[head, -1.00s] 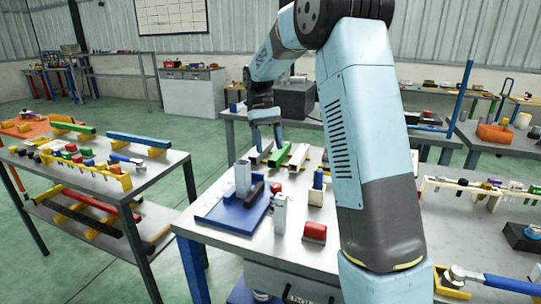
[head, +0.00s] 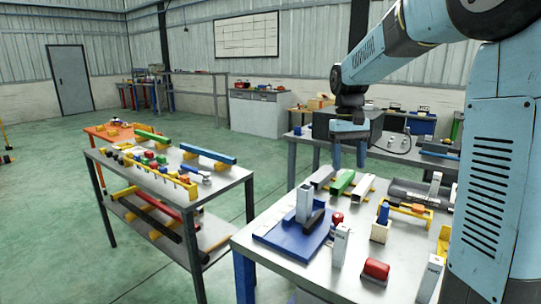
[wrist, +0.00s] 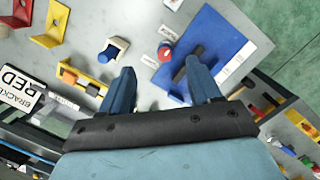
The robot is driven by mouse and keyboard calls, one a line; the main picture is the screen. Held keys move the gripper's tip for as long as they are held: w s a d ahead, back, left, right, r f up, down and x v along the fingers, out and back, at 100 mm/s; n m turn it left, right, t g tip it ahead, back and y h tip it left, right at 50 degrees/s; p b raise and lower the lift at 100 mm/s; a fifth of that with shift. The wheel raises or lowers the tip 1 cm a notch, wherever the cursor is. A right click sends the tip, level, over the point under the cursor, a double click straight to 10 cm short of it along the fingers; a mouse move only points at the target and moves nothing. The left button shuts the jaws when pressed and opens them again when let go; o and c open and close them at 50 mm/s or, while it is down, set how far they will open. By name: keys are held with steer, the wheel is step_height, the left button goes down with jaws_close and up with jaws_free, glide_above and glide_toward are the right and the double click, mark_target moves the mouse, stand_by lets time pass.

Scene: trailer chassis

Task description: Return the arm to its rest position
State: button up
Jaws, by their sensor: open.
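My gripper (head: 349,150) hangs at the end of my light-blue arm, above the back part of the grey work table (head: 290,272). It points down. In the wrist view my gripper (wrist: 162,88) shows two blue fingers spread apart with nothing between them. Below it lie a blue plate (wrist: 222,40) with a dark bar on it, a red round piece (wrist: 165,53) and a white block with a blue top (wrist: 113,49). The gripper is apart from all of them.
On the table stand a grey upright block (head: 304,200), a red cylinder (head: 375,270) and a green bar (head: 341,183). A second table (head: 225,180) with coloured parts stands at the left, with open green floor between and beyond.

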steer(key=s+d+m+t, duration=0.1)
steer(key=s+t, duration=0.6)
steer(key=s, duration=1.8)
steer(key=shift+d+r+y, duration=0.3)
steer(key=shift+d, duration=0.1)
